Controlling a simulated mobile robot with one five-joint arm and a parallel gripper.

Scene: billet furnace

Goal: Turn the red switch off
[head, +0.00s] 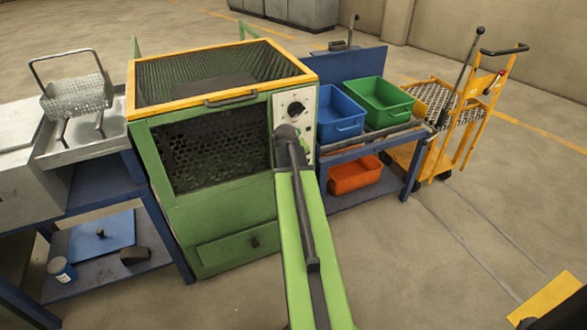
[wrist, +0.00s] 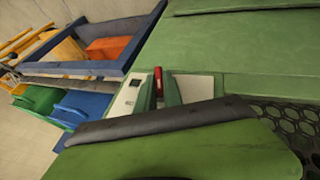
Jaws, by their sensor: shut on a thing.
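The red switch (wrist: 159,75) shows in the wrist view as a small red piece on the pale control panel (wrist: 126,98) of the green furnace. In the head view my arm covers the switch, and the panel (head: 295,97) shows a black round knob (head: 296,109) above my arm's end. My gripper (wrist: 160,92) is at the panel, and its narrow fingers are shut on the red switch. The dark bar and green body of my arm hide much of the fingers. I cannot tell the switch's position.
The green furnace (head: 220,228) has a yellow-rimmed mesh top. Right of it a blue bench (head: 345,150) holds a blue bin (head: 340,113) and a green bin (head: 380,100), with an orange bin (head: 355,175) below. A yellow trolley (head: 478,110) stands farther right. The right floor is largely free.

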